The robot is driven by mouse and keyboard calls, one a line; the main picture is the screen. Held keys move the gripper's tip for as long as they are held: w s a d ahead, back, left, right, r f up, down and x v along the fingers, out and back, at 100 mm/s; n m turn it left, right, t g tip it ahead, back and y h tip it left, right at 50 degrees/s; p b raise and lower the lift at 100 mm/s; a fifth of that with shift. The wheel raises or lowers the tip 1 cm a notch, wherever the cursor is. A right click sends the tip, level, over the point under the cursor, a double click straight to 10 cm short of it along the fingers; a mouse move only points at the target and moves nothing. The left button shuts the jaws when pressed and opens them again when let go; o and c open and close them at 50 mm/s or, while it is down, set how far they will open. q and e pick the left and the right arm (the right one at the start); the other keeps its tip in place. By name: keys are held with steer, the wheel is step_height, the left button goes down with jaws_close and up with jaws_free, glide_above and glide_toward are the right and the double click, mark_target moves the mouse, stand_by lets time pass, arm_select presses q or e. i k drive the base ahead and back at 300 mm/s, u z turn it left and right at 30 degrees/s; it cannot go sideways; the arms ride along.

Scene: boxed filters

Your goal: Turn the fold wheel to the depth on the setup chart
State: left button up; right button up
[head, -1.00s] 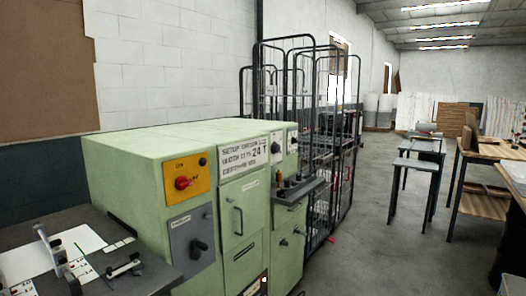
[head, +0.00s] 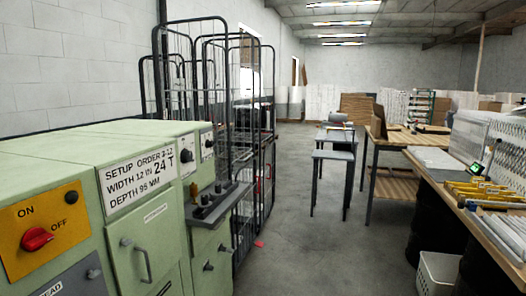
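The setup chart (head: 136,171) is a white plate on the front of a pale green machine (head: 60,153) at the left. It reads "SETUP ORDER", "WIDTH 12 IN", a large "24 T" and "DEPTH 95 MM"; the order number is hard to read. I cannot tell which control is the fold wheel. Dark knobs on white plates (head: 207,141) sit right of the chart, and small dark knobs stand on a grey ledge (head: 217,208). Neither of my grippers is in view.
A yellow panel (head: 70,211) with a red on/off switch (head: 37,239) is on the machine's left. Black wire cages (head: 235,90) stand behind it. Open grey floor (head: 300,240) runs between the machine and a right-hand bench (head: 440,185). A white bin (head: 438,273) stands below the bench.

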mark_target(186, 156)
steer(key=i, duration=1.25)
steer(key=u, duration=0.55)
